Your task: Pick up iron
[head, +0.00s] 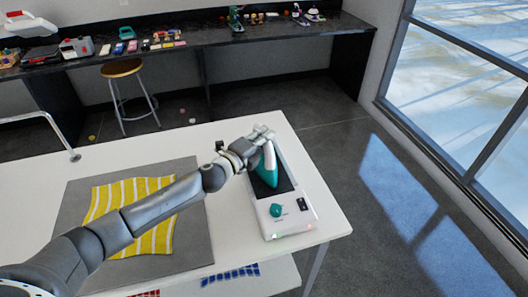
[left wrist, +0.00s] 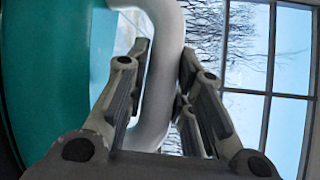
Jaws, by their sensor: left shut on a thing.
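The iron (head: 267,166) is teal with a whitish handle. In the head view it sits over the dark plate of a white station (head: 289,227) with a teal knob, at the right end of the white table. I cannot tell whether it touches the plate. My left gripper (head: 262,136) reaches it from the left. In the left wrist view the fingers of my left gripper (left wrist: 163,100) are on both sides of the iron's pale handle (left wrist: 160,65), and the teal body fills the left. My right gripper does not show.
A grey mat (head: 192,247) with a folded yellow striped cloth (head: 160,235) lies on the white table (head: 170,150), left of the station. A stool (head: 121,69) stands by a dark counter (head: 230,37) holding many small things. Large windows (head: 470,60) are at the right.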

